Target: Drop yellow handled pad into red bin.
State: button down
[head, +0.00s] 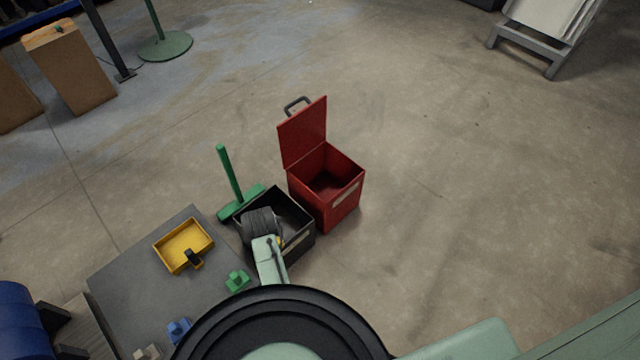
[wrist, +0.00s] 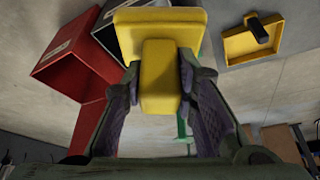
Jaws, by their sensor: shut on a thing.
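My gripper (wrist: 160,92) is shut on the yellow handled pad (wrist: 160,22), with the fingers on either side of its block-shaped handle. In the head view only a sliver of the pad (head: 281,242) shows beside my wrist, over or near the black bin. The red bin (head: 343,213) stands on the floor with its lid raised and its inside open. It is up and to the right of my gripper in the head view. The red bin also shows at the left of the wrist view (wrist: 92,112).
A black open bin (head: 300,246) stands against the red bin's left side. A green T-shaped tool (head: 230,175) is behind it. The grey table (head: 135,270) holds a yellow tray (head: 168,256) with a black-handled thing and small coloured blocks. Floor to the right is clear.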

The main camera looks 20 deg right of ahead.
aim_at(325, 188)
jog(key=i+l+u, duration=0.3)
jog(key=l+u, duration=0.15)
jog(key=l, duration=1.25)
jog(key=l+u, duration=0.4)
jog(key=l, duration=1.35)
jog(key=i, duration=0.05)
